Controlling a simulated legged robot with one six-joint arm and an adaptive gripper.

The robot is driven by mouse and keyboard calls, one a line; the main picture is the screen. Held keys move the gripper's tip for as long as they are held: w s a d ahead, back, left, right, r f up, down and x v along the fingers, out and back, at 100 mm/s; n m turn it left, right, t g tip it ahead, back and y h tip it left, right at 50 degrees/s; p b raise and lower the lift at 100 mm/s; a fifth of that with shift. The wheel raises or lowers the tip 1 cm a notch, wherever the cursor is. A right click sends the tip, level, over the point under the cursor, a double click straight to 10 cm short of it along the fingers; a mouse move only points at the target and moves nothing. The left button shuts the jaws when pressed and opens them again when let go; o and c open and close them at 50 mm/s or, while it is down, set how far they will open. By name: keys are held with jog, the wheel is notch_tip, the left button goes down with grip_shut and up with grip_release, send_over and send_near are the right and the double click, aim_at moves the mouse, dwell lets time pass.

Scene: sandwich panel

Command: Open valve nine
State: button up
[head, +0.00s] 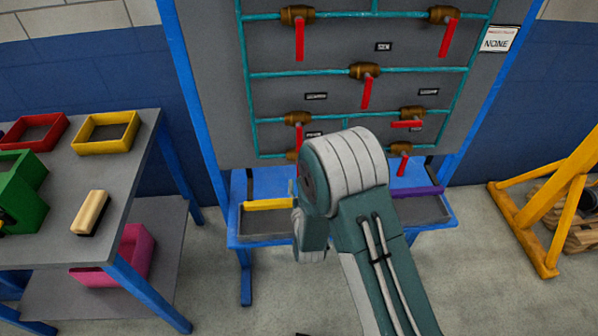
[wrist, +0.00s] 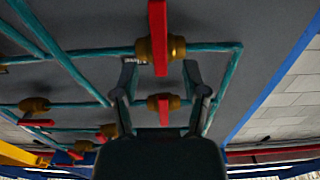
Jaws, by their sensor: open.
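A grey panel (head: 340,40) carries several brass valves with red handles on teal pipes. Its small labels are too blurred to read surely, so I cannot tell which valve is nine. My gripper (wrist: 161,75) is open and empty in the wrist view. A brass valve (wrist: 163,103) with a red handle (wrist: 164,117) shows between its fingers; contact cannot be told. A larger valve (wrist: 160,49) with a long red handle (wrist: 158,20) lies beyond the fingertips. In the head view my arm hides the gripper and part of the lower panel.
At left, a grey table (head: 60,215) holds coloured bins and a brush (head: 91,212). A yellow frame (head: 545,215) stands at right. Some floor is clear between them.

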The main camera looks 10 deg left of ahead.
jog(key=x, duration=0.5)
jog(key=shift+s, duration=0.1)
grip_shut()
